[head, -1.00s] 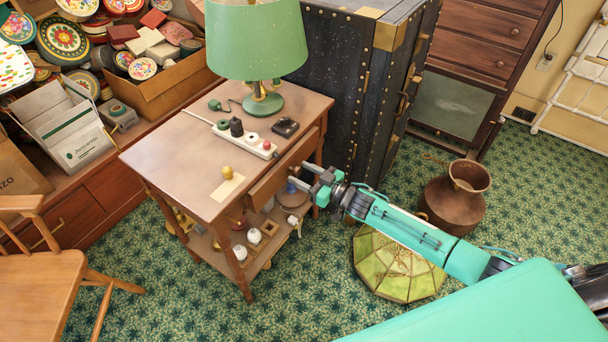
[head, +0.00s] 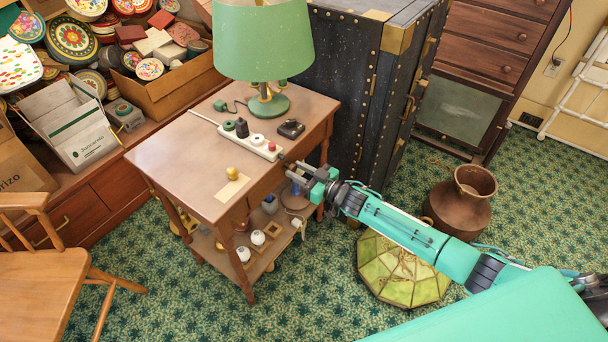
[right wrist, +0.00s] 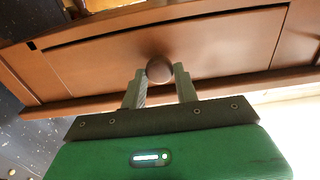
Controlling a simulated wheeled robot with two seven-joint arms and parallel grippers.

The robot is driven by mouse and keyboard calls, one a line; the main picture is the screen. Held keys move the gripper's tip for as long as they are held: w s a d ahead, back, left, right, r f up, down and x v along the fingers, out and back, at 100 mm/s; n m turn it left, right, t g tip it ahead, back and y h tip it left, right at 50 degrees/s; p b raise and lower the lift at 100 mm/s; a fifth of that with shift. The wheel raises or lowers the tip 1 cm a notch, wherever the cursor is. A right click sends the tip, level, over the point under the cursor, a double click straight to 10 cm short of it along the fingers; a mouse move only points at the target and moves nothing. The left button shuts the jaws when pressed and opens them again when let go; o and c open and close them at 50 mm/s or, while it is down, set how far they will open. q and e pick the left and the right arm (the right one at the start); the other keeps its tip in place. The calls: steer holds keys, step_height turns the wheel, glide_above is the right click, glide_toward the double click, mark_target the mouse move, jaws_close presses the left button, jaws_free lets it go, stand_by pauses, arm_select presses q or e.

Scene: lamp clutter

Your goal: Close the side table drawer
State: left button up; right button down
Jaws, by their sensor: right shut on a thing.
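The wooden side table (head: 190,165) stands in the middle of the head view. Its drawer front (right wrist: 225,50) fills the upper part of the right wrist view and looks flush or nearly flush with the table frame. A round brown knob (right wrist: 159,70) is at the middle of the drawer front. My right gripper (head: 291,169) reaches the drawer side from the right. In the right wrist view its two fingers (right wrist: 160,85) are shut around the knob, one on each side. In the head view the gripper hides part of the drawer. My left gripper is not in view.
A green lamp (head: 263,45), a power strip (head: 245,141) and a small yellow knob (head: 232,173) are on the tabletop. A dark trunk (head: 345,95) stands behind. A stained-glass shade (head: 400,275) and a copper pot (head: 460,205) are on the floor near my arm.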

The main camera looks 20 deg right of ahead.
steer(key=c, duration=1.3)
jaws_free()
steer(key=shift+o, duration=1.2)
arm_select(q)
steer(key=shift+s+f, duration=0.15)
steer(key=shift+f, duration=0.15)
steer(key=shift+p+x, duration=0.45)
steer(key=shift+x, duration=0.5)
arm_select(e)
steer(key=v, duration=1.4)
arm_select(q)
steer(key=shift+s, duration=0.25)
